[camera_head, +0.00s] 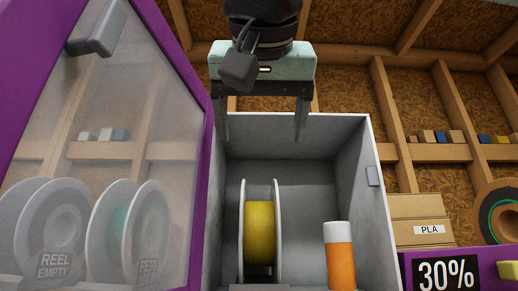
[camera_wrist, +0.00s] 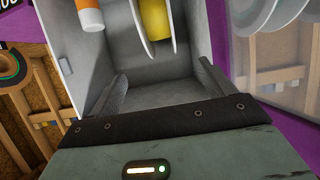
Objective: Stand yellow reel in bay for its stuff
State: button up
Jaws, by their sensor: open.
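The yellow reel (camera_head: 260,232), yellow filament between two white flanges, stands upright inside an open grey bay (camera_head: 300,150). An orange tube with a white cap (camera_head: 338,258) stands to its right in the same bay. My gripper (camera_head: 261,138) is open and empty, above and behind the reel near the bay's top edge, apart from it. In the wrist view the reel (camera_wrist: 157,20) shows at the top, beyond my spread fingers (camera_wrist: 160,85).
A clear door with a purple frame (camera_head: 205,180) stands open at the left. Behind it show reels with labels "REEL EMPTY" (camera_head: 55,265) and one partly legible, perhaps "PETG".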

aim_at(259, 202)
jog(key=p+x, duration=0.1)
jog(key=x, duration=1.6)
jog(key=shift+f+p, duration=0.15)
jog(key=shift+p, duration=0.15)
jog(key=c, duration=1.5)
jog(key=shift+r+p, duration=1)
jog(key=shift+r, duration=0.8)
jog(key=shift+s, duration=0.1)
jog(key=shift+s+f+b, duration=0.1)
jog(key=shift+s+b, duration=0.2)
jog(key=shift+b, duration=0.15)
jog(key=s+b, duration=0.6)
jog(key=s, duration=1.3)
jog(key=shift+a+b, duration=0.25)
jog(key=shift+b, duration=0.05)
